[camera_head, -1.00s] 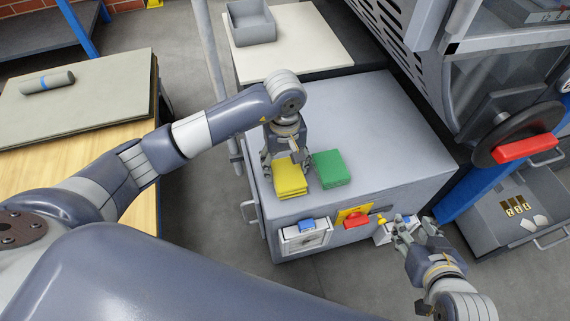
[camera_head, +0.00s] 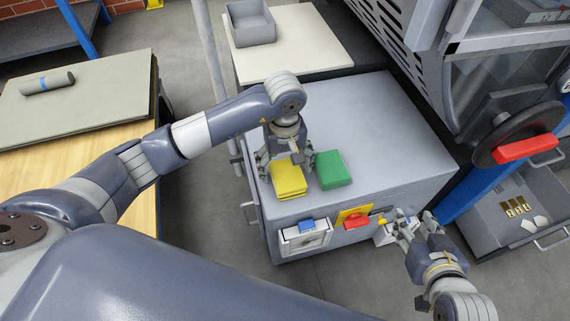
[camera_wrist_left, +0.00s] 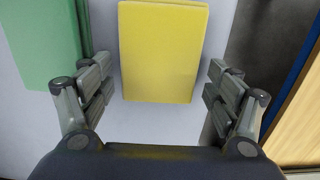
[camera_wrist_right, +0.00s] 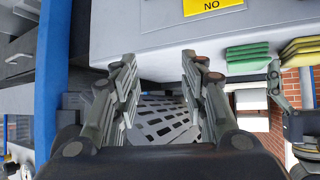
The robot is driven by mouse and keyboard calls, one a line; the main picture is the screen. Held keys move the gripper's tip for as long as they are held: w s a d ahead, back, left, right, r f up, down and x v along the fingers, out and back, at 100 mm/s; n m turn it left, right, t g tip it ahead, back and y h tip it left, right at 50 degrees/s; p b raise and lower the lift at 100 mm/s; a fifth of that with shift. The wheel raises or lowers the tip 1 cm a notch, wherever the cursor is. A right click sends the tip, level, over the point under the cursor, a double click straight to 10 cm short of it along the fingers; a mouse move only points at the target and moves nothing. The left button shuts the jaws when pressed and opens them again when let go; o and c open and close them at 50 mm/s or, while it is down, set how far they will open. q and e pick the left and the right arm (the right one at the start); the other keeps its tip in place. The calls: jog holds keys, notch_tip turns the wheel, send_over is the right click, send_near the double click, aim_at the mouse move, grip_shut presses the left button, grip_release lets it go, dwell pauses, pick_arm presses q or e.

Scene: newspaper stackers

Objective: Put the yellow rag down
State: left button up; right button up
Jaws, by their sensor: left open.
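The yellow rag (camera_head: 289,179) lies folded on the grey cabinet top (camera_head: 350,110), near its front edge. A folded green rag (camera_head: 332,169) lies just to its right in the head view. My left gripper (camera_head: 286,158) is over the back end of the yellow rag, pointing down. In the left wrist view its fingers (camera_wrist_left: 160,85) are spread on either side of the yellow rag (camera_wrist_left: 163,50), with gaps between. My right gripper (camera_head: 415,226) is in front of the cabinet's right front corner; its fingers (camera_wrist_right: 160,65) are apart with nothing between them.
The cabinet front has a red knob (camera_head: 356,220) and a blue switch (camera_head: 306,226). A grey bin (camera_head: 251,22) sits on a pale board behind. A wooden table (camera_head: 105,155) with a grey roll (camera_head: 47,82) is at left. Machinery with a red-handled wheel (camera_head: 520,134) is at right.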

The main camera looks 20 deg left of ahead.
aim_at(285, 167)
pick_arm(q)
jog(key=shift+r, duration=0.15)
notch_tip(285, 167, up, 12)
jog(key=p, duration=0.2)
jog(key=shift+p, duration=0.35)
pick_arm(e)
jog(key=s+d+f+g+h, duration=0.1)
jog(key=s+d+f+g, duration=0.1)
jog(key=s, duration=0.4)
jog(key=s+d+f+g, duration=0.2)
jog(key=s+f+g, duration=0.2)
jog(key=s+g, duration=0.1)
jog(key=shift+s+h, duration=0.4)
jog(key=shift+s, duration=0.4)
jog(key=shift+d, duration=0.1)
